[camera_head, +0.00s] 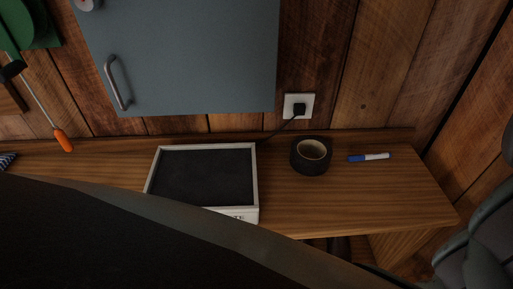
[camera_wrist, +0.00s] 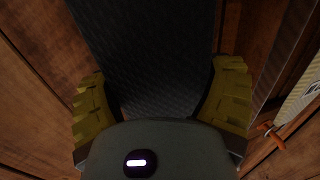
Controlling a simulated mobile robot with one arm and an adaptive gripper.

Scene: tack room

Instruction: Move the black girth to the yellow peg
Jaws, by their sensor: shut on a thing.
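The black girth (camera_wrist: 150,45) shows in the wrist view as a wide, dark, textured band running up from between my fingers to the top edge. My gripper (camera_wrist: 160,92) is shut on it, with one yellow ridged finger on each side. The girth's far end is out of the picture. In the head view a large dark shape fills the lower left foreground; I cannot tell whether it is the girth or part of my arm. My gripper cannot be made out there. No yellow peg can be made out in either view.
A wooden bench (camera_head: 400,205) holds a framed black tray (camera_head: 203,176), a roll of black tape (camera_head: 311,156) and a blue-and-white marker (camera_head: 369,157). Wooden boards surround my gripper.

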